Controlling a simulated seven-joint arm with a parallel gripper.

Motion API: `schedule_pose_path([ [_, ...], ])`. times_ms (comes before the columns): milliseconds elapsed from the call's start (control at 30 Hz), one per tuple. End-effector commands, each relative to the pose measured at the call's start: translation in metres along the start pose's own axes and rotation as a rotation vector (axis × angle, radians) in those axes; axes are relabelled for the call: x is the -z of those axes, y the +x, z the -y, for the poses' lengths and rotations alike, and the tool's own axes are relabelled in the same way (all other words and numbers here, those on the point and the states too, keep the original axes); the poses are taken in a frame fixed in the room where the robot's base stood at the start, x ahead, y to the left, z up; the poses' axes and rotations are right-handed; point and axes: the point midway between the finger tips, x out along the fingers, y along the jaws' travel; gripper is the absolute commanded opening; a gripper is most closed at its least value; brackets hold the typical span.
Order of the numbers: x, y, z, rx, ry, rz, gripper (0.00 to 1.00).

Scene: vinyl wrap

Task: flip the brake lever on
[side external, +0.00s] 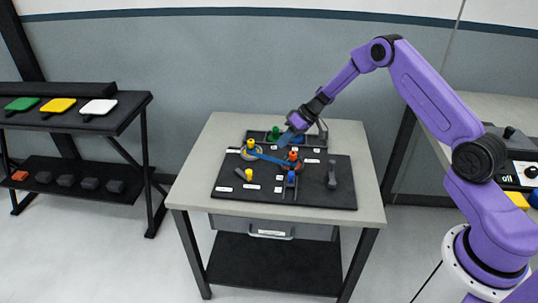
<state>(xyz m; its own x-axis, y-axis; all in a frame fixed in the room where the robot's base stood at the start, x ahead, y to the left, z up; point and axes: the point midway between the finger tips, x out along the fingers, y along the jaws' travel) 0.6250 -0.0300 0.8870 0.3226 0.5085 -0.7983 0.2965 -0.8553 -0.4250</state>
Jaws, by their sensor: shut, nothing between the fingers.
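A black board (250,198) lies on a grey-topped table, with several small parts and white labels too small to read. A grey upright lever-like piece (332,174) stands on its right side. A small blue-topped piece (291,178) stands on a bracket near the middle. I cannot tell which of these is the brake lever, or its position.
A blue strip (268,157) runs from a yellow knob (251,145) toward the orange-red one. A green piece (275,133) stands behind. A black rack (75,165) stands left; a control box (515,160) sits far right.

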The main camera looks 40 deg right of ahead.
Motion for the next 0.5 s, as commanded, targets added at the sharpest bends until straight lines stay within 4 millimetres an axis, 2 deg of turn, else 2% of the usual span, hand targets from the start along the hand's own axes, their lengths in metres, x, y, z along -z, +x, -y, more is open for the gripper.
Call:
schedule_pose_path([
  [500, -0.002, 0.086, 0.001, 0.001, -0.002, 0.004, 0.0],
])
